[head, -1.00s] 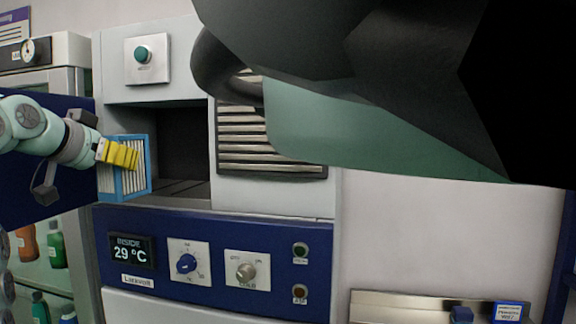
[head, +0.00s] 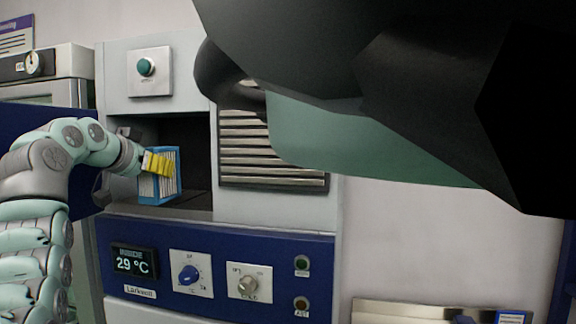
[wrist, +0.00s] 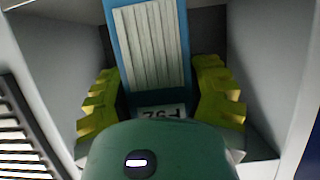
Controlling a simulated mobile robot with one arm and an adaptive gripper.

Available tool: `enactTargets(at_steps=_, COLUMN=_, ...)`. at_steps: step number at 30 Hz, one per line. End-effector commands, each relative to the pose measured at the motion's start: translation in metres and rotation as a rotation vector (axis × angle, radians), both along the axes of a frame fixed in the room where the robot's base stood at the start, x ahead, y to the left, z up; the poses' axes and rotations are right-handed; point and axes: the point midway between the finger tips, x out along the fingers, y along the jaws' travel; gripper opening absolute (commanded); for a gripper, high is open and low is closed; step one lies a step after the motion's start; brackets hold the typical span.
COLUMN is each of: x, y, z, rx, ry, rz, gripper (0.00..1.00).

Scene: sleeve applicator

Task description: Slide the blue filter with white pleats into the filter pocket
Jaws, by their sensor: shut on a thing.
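The blue filter with white pleats (head: 172,183) stands roughly upright in the mouth of the filter pocket (head: 190,135), the dark square opening in the grey machine. My gripper (head: 158,164), with yellow fingers, is shut on the filter at its near side. In the wrist view the filter (wrist: 150,45) stands between the two yellow fingers of my gripper (wrist: 161,100), with a label partly visible at its near end. Pale pocket walls show on both sides. The filter's far end and how deep it sits are hidden.
A blue panel (head: 215,262) with a display, knobs and lamps lies below the pocket. A slatted vent (head: 270,150) is to its right and a green button (head: 146,66) above. A large dark shape covers the upper right. A blue door (head: 60,130) stands open at left.

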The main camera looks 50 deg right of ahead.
Motion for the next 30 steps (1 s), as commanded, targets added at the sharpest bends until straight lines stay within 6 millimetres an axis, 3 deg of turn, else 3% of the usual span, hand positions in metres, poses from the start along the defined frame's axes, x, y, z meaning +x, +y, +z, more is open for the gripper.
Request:
enactTargets(at_steps=19, x=0.022, y=-0.058, z=0.002, rx=0.005, ry=0.004, rz=-0.005, gripper=0.12)
enactTargets(at_steps=22, x=0.024, y=-0.059, z=-0.008, rx=0.001, ry=-0.003, rz=-0.001, gripper=0.12)
enactTargets(at_steps=30, x=0.025, y=-0.058, z=-0.011, rx=0.000, ry=0.000, rz=0.001, gripper=0.12)
